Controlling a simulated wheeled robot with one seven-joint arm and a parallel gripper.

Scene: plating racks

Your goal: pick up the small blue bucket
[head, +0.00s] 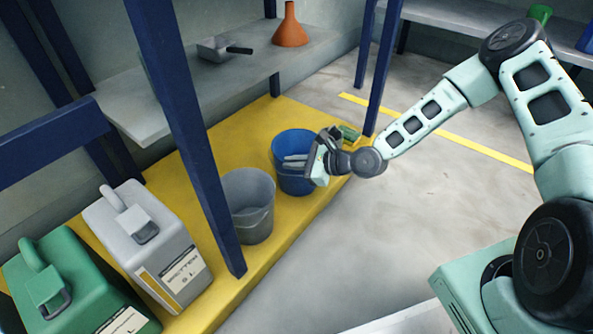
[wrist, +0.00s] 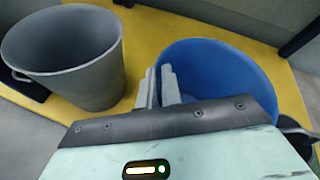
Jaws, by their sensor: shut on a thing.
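The small blue bucket (head: 296,150) stands upright on the yellow lower shelf, right of a grey bucket. My gripper (head: 296,160) reaches in from the right at the blue bucket's rim. In the wrist view the blue bucket (wrist: 235,72) fills the right side, and my gripper's fingers (wrist: 158,86) are close together at its left rim. The gripper is shut on the bucket's wall. My gripper's body hides the lower near part of the bucket in the wrist view.
A grey bucket (head: 247,205) stands close on the left and shows in the wrist view (wrist: 62,55). A blue rack post (head: 190,130) rises left of it. Grey and green canisters (head: 150,245) stand further left. An upper shelf (head: 150,110) holds an orange funnel (head: 290,28). The floor in front is clear.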

